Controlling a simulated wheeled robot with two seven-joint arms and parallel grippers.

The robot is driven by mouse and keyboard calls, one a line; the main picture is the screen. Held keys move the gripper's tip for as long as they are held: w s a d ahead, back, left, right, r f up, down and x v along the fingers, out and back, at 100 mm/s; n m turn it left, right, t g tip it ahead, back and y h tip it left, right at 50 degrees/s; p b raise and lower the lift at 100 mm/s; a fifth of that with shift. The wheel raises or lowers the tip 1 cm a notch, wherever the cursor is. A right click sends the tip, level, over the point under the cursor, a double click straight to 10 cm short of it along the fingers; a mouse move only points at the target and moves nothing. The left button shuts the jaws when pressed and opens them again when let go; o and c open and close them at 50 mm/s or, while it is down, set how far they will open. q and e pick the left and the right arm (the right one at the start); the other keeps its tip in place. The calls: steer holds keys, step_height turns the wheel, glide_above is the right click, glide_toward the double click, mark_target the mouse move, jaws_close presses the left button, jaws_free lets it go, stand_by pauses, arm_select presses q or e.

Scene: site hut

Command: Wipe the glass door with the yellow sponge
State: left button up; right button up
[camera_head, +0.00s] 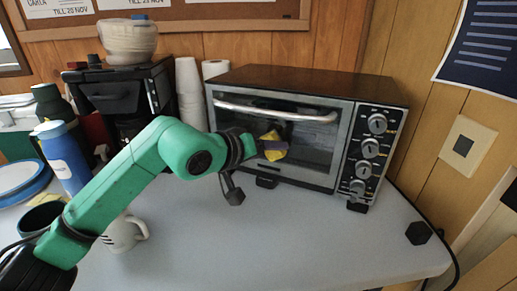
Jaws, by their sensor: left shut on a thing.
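The yellow sponge (275,155) is in front of the glass door (308,155) of the toaster oven (310,84), over the left half of the glass. My left gripper (274,145) is shut on the sponge, and its grey finger covers the sponge's middle. Yellow shows above and below the finger. The sponge looks close to the glass, but I cannot tell whether it touches. The door is closed, with a light bar handle (275,110) along its top, above the sponge. My right gripper is not in view.
A black coffee machine (115,95) and stacked paper cups (188,85) stand left of the oven. A blue bottle (63,158) and a white mug (122,235) stand near my left arm. A small black block (418,232) lies at right. The front middle of the counter (290,240) is clear.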

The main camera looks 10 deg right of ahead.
arm_select(q)
steer(key=shift+s+d+b, duration=0.2)
steer(key=shift+s+d, duration=0.3)
steer(key=shift+d, duration=0.4)
steer(key=shift+s+d+b, duration=0.2)
steer(key=shift+s+d, duration=0.3)
steer(key=shift+d, duration=0.4)
steer(key=shift+w+a+r, duration=0.1)
steer(key=shift+w+a, duration=0.45)
steer(key=shift+a, duration=0.35)
steer(key=shift+w+a, duration=0.5)
steer(key=shift+a, duration=0.35)
steer(key=w+a+b, duration=0.1)
steer(key=w+a, duration=0.2)
steer(key=a, duration=0.4)
steer(key=shift+w, duration=0.3)
steer(key=s+a+b, duration=0.3)
steer(key=s+b, duration=0.1)
steer(key=s, duration=0.1)
steer(key=shift+s, duration=0.15)
